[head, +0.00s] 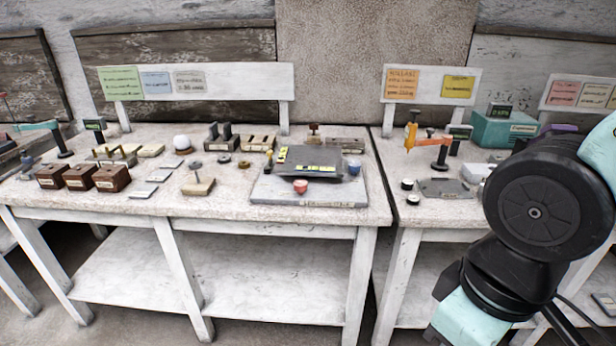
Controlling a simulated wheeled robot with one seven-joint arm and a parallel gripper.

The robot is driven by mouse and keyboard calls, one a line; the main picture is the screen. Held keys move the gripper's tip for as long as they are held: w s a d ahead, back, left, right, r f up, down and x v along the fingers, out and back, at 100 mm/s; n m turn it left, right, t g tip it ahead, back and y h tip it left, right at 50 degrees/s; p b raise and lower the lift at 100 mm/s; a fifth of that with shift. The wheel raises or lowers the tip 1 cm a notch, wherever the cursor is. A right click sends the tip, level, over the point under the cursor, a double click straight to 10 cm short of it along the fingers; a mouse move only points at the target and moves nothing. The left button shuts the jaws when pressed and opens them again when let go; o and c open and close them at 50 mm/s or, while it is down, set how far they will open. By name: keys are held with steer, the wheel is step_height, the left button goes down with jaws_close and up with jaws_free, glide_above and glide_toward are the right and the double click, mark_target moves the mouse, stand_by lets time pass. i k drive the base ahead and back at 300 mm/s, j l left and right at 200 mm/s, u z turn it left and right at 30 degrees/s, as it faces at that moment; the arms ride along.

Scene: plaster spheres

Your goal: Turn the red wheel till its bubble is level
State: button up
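The red wheel (300,186) is a small red knob at the front edge of a dark tilting plate (318,163) on the right part of the middle table. The plate sits above a flat grey base slab (262,190). A blue knob (354,168) is at the plate's right side and a yellow one (282,155) at its left. My arm shows at the right, folded, well away from the wheel. My gripper is not visible.
Wooden boxes (78,177), a white sphere (182,143) and small blocks stand left of the plate on the table (235,208).

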mark_target(299, 186)
steer(key=i+j, duration=0.3)
steer(key=j, duration=0.15)
steer(key=i+j, duration=0.3)
steer(key=j, duration=0.2)
steer(key=i+j, duration=0.35)
steer(key=j, duration=0.1)
